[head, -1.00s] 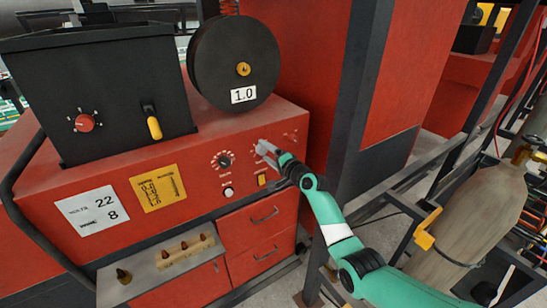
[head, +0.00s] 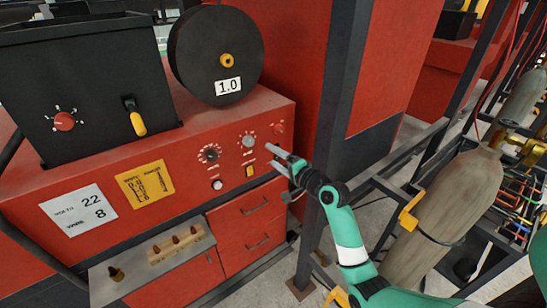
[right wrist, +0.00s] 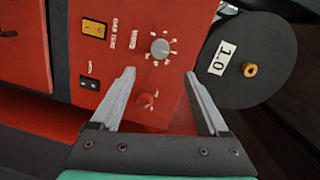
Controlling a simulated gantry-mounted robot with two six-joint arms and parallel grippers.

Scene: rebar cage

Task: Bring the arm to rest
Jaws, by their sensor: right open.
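My right arm (head: 350,250), green with black joints, comes in from the lower right in the head view. Its right gripper (head: 278,160) is in front of the right end of the red machine's front panel (head: 230,170). In the right wrist view the two grey fingers of the right gripper (right wrist: 160,100) stand apart with nothing between them. Beyond them are a grey knob (right wrist: 160,48) and a red knob (right wrist: 147,100). Whether the fingertips touch the panel cannot be told. My left gripper is not in view.
A black spool (head: 215,55) marked 1.0 and a black box (head: 80,85) with a yellow lever sit on the machine. A dark upright post (head: 335,120) stands just right of the gripper. A gas cylinder (head: 450,205) stands further right. A small shelf (head: 110,285) juts out at lower left.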

